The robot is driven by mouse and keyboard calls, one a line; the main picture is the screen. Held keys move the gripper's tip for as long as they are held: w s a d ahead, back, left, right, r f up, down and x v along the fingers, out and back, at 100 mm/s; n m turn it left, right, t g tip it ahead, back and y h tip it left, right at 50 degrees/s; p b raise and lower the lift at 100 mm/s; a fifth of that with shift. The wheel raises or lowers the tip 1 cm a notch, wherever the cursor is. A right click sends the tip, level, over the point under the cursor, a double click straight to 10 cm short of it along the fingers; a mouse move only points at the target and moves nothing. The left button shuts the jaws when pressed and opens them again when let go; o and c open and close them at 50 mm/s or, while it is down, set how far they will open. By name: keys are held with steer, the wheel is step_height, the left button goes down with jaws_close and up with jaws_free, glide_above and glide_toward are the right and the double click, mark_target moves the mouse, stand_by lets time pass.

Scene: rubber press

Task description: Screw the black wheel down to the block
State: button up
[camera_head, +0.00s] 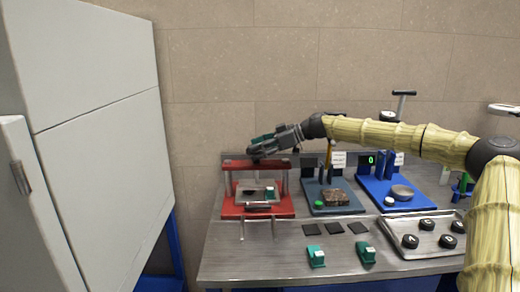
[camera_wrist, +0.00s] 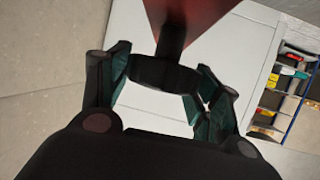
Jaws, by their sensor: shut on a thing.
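The red press (camera_head: 287,174) stands at the left of the bench, with a crossbar on posts. Inside it is a pale metal plate (camera_head: 245,188) with a dark piece and a small green-and-white block (camera_head: 270,191) on it. The black wheel (camera_wrist: 165,76) is on a dark screw shaft (camera_wrist: 171,42) that runs to the red crossbar (camera_wrist: 195,12). My gripper (camera_wrist: 160,80) is shut on the wheel, with one finger at each side. In the head view my gripper (camera_head: 260,144) is at the top of the press and mostly hides the wheel.
To the right are a grey device (camera_head: 314,192) with a brown block, and a blue scale (camera_head: 375,185) with a bowl. Several black-and-white round pieces sit on a metal tray (camera_head: 390,247). Dark squares and green blocks (camera_head: 315,256) lie in front. A white cabinet (camera_head: 100,110) stands left.

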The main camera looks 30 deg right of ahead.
steer(key=o, duration=0.7)
steer(key=shift+w+r, duration=0.1)
steer(key=shift+r, duration=0.1)
steer(key=o, duration=0.3)
steer(key=shift+w+a, duration=0.1)
steer(key=shift+a, duration=0.2)
steer(key=shift+s+d, duration=0.25)
steer(key=shift+d, duration=0.2)
steer(key=v, duration=1.1)
steer(key=shift+r, duration=0.25)
steer(key=shift+s, duration=0.15)
